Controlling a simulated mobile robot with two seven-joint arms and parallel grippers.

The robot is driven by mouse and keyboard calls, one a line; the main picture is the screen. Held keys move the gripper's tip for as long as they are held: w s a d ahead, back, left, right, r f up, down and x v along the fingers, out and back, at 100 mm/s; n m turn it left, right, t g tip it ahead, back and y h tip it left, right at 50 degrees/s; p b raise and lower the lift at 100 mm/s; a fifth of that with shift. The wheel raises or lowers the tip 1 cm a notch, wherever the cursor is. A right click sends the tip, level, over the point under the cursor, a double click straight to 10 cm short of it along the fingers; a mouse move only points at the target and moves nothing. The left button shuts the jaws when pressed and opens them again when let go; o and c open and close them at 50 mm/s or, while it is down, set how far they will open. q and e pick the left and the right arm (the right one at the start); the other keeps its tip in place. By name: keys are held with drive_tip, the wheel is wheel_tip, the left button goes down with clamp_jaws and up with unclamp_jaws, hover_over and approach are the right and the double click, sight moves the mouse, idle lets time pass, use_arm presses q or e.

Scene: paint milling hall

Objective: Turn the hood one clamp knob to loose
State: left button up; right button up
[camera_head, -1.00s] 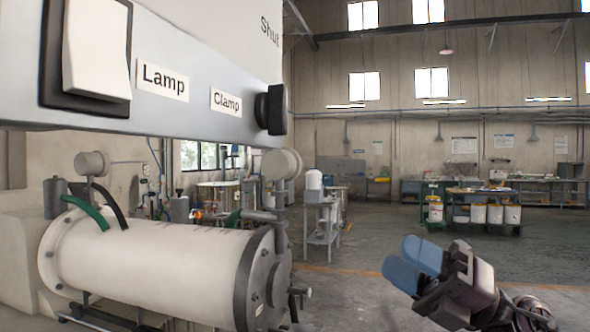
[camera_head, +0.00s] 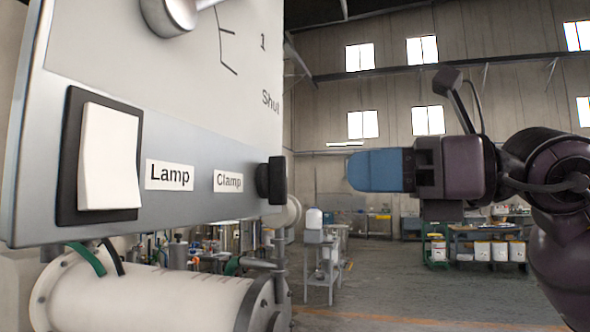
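The clamp knob (camera_head: 271,181) is a black round knob at the right end of the grey hood panel (camera_head: 215,130), beside the label "Clamp" (camera_head: 228,181). I see it nearly edge-on, so its setting cannot be read. My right gripper (camera_head: 352,170) with blue fingers points left toward the knob, at about its height in the picture and apart from it. Its fingers overlap in this side view, so their opening is hidden. Nothing shows at the fingertips. My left gripper is out of view.
The panel also carries a white lamp switch (camera_head: 108,157) and a metal knob (camera_head: 172,12) higher up. A large cream cylinder (camera_head: 150,297) lies below the panel. A small stand (camera_head: 322,262) is behind. Open floor lies at the lower right.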

sight(287, 176)
drive_tip(key=p+x, duration=0.1)
drive_tip(key=x, duration=0.6)
drive_tip(key=shift+s, duration=0.1)
drive_tip(key=shift+x, duration=0.75)
clamp_jaws()
